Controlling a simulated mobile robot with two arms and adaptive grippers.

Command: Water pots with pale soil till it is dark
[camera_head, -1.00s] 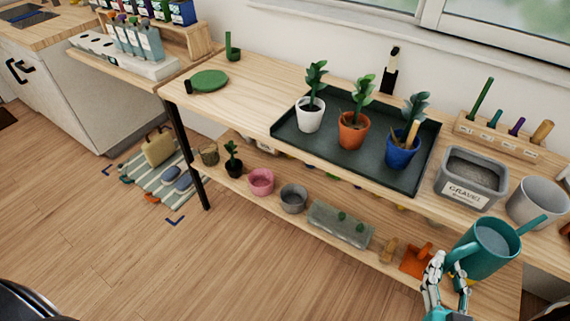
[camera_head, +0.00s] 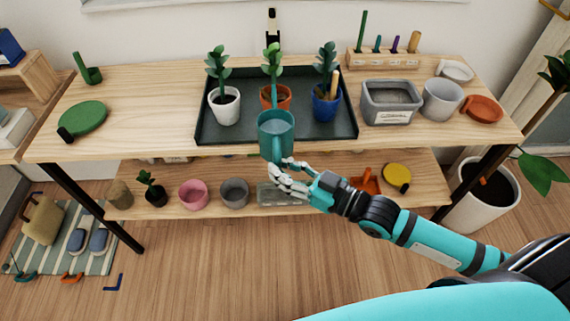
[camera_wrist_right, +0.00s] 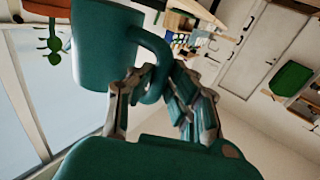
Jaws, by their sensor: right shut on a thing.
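My right gripper (camera_head: 288,178) is shut on the handle of the teal watering can (camera_head: 276,124). The can looks upright at the tray's front edge and covers the lower part of the terracotta pot (camera_head: 284,103). In the right wrist view the can (camera_wrist_right: 98,45) and its handle fill the upper middle, between my fingers (camera_wrist_right: 155,100). A white pot (camera_head: 225,108) and a blue pot (camera_head: 325,107) stand on the dark tray (camera_head: 345,127), each with a plant. The white pot's soil looks dark. The other pots' soil shade is unclear. My left gripper is out of view.
A grey gravel bin (camera_head: 390,104), a light grey pot (camera_head: 441,100) and an orange dish (camera_head: 482,109) stand right of the tray. A rack of tools (camera_head: 385,60) stands behind. The tabletop left of the tray is mostly clear, with a green disc (camera_head: 83,118).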

